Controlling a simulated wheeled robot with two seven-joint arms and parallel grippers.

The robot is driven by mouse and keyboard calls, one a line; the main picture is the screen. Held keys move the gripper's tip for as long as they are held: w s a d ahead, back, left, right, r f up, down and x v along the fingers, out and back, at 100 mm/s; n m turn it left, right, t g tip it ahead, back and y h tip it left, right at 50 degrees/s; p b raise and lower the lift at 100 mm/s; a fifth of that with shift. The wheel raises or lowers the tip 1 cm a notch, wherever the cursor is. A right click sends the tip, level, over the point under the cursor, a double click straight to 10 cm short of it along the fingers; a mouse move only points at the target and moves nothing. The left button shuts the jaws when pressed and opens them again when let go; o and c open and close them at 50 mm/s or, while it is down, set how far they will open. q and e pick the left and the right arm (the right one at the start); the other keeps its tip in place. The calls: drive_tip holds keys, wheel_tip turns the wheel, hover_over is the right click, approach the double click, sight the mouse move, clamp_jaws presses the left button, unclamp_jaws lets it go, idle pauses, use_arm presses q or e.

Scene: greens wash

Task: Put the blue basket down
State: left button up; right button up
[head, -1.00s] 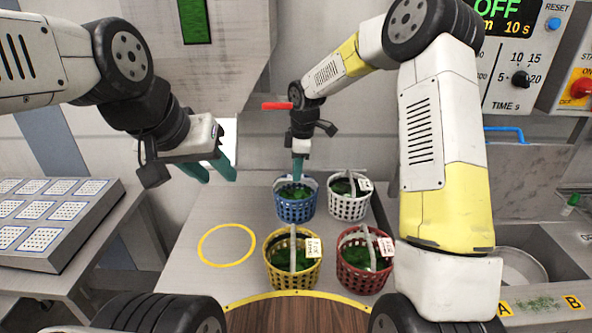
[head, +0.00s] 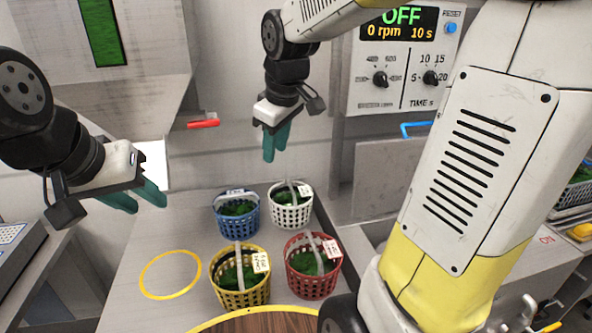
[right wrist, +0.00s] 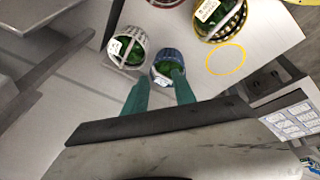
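The blue basket (head: 236,222) stands upright on the grey table, holding greens, behind the yellow basket (head: 232,290) and left of the white basket (head: 297,214). It also shows in the right wrist view (right wrist: 161,74), below the fingertips. My right gripper (head: 274,148) is above and behind the baskets, its teal fingers pointing down, apart and empty in the right wrist view (right wrist: 160,84). My left gripper (head: 142,198) hangs at the left above the table, with its teal fingers apart and nothing between them.
A red basket (head: 313,275) stands at the front right of the group. A yellow ring (head: 146,287) marks a bare patch of table at the left. A control panel (head: 405,70) is on the back wall, with a red handle (head: 203,123) to its left.

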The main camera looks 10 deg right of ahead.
drive_tip(key=s+d+m+t+y, duration=0.1)
drive_tip(key=s+d+m, duration=0.3)
drive_tip(key=s+m, duration=0.4)
drive_tip(key=s+t, duration=0.1)
drive_tip(key=s, duration=0.5)
drive_tip(key=shift+s+m, duration=0.3)
drive_tip(key=shift+s, duration=0.1)
drive_tip(key=shift+d+r, duration=0.1)
drive_tip(key=shift+r, duration=0.05)
